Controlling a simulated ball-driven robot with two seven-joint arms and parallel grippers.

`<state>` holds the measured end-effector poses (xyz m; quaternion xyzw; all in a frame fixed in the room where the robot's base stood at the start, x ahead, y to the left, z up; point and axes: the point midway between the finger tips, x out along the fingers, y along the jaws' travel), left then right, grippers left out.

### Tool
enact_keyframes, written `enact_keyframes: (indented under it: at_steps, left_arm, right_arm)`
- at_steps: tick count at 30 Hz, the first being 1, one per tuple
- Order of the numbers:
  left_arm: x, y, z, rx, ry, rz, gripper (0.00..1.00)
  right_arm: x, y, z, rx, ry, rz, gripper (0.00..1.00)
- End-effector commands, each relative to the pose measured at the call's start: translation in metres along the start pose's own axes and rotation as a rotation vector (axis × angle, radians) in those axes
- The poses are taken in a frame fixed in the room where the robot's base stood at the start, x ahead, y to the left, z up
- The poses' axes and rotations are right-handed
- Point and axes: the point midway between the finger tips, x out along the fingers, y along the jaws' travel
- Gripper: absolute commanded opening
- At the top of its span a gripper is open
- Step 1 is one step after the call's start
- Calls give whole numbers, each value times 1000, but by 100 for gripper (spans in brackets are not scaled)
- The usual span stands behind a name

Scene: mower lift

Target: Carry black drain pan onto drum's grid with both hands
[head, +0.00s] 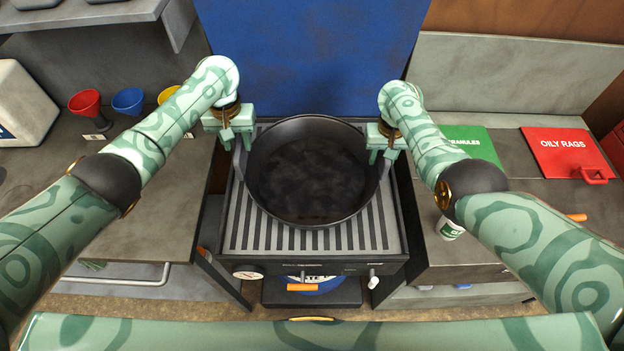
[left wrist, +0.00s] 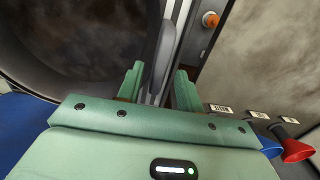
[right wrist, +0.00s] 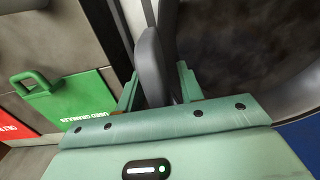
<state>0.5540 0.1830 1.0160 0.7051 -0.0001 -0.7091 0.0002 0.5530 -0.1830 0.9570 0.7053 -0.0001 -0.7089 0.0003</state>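The black drain pan (head: 281,206) is over the slatted grid (head: 259,235) of the drum stand, roughly level, with dark liquid inside. It appears to rest on the slats, though its underside is hidden. My left gripper (head: 237,137) is at the pan's left handle; in the left wrist view the handle (left wrist: 164,50) stands between the open fingers (left wrist: 158,88). My right gripper (head: 382,154) is at the right handle; in the right wrist view that handle (right wrist: 152,62) stands between the open fingers (right wrist: 158,90). Gaps show beside both handles.
A blue panel (head: 305,50) rises behind the grid. Left is a workbench with red (head: 86,103), blue (head: 128,101) and yellow funnels. Right is a counter with a green lid (head: 470,145), a red "oily rags" lid (head: 568,150) and a white-green cup (head: 450,229).

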Motion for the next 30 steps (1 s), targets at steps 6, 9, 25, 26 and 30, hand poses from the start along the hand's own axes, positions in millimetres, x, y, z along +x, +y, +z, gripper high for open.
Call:
enact_keyframes:
  at_steps: [6, 9, 25, 26, 30]
  left_arm:
    - [-50, -1, -1, 2, 5, -1, 36]
    - [-64, 0, -1, -1, 2, 0, 36]
    - [-75, -1, -1, 0, 1, -1, 36]
    - [-75, -1, -1, 0, 1, -1, 36]
    - [-75, -1, -1, 0, 1, -1, 36]
  right_arm:
    - [0, 0, 0, 0, 0, 0, 37]
    - [0, 0, 0, 0, 0, 0, 37]
    - [-70, -2, -1, 0, 6, -4, 37]
    - [-76, -2, -1, 0, 5, -5, 37]
    - [-103, -2, -1, 0, 4, -4, 37]
